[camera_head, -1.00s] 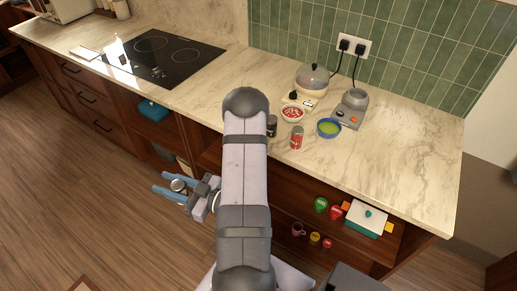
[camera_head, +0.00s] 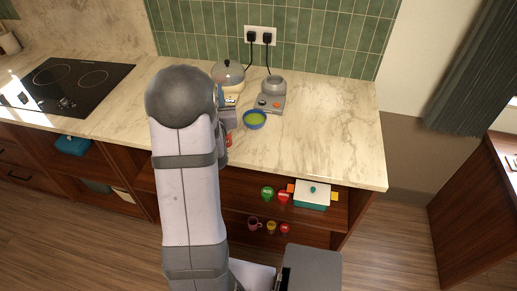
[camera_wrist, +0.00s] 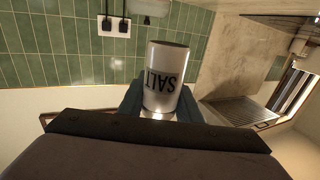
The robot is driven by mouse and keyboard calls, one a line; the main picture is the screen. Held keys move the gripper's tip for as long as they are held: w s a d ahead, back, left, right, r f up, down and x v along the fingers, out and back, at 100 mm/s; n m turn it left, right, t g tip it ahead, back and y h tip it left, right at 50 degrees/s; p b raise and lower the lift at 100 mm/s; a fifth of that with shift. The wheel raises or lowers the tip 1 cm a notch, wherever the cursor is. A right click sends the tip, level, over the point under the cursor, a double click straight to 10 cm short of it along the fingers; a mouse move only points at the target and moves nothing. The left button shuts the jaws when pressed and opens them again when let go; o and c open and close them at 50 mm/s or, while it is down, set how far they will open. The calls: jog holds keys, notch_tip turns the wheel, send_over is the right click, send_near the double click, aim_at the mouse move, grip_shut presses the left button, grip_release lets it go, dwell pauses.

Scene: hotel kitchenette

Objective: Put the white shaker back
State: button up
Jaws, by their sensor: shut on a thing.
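The lettering and the room both show upside down there, so the shaker looks roughly upright. In the head view my arm hides the shaker and most of the gripper.
On the counter (camera_head: 330,135) are a blue bowl with green contents (camera_head: 254,119), a grey appliance (camera_head: 270,97) and a domed cooker (camera_head: 228,75). The counter's right side is clear. A lidded teal box (camera_head: 312,197) and small coloured items lie on the shelves below.

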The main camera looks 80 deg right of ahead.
jog(key=s+d+f+m+g, duration=0.1)
jog(key=s+f+m+g, duration=0.1)
jog(key=s+m+g, duration=0.35)
jog(key=s+d+f+m+g, duration=0.2)
jog(key=s+g, duration=0.4)
jog(key=s, duration=0.5)
jog(key=shift+t+h, duration=0.25)
jog(key=shift+h, duration=0.05)
jog(key=shift+w+a+f+p, duration=0.15)
jog(key=shift+f+p, duration=0.5)
jog(key=shift+f, duration=2)
jog(key=shift+w+d+f+p, duration=0.15)
jog(key=shift+f+p, duration=0.5)
jog(key=shift+f, duration=1.95)
jog(key=shift+a+f, duration=0.1)
jog(key=shift+f, duration=0.1)
jog(key=o, duration=1.1)
jog(key=shift+r, duration=0.2)
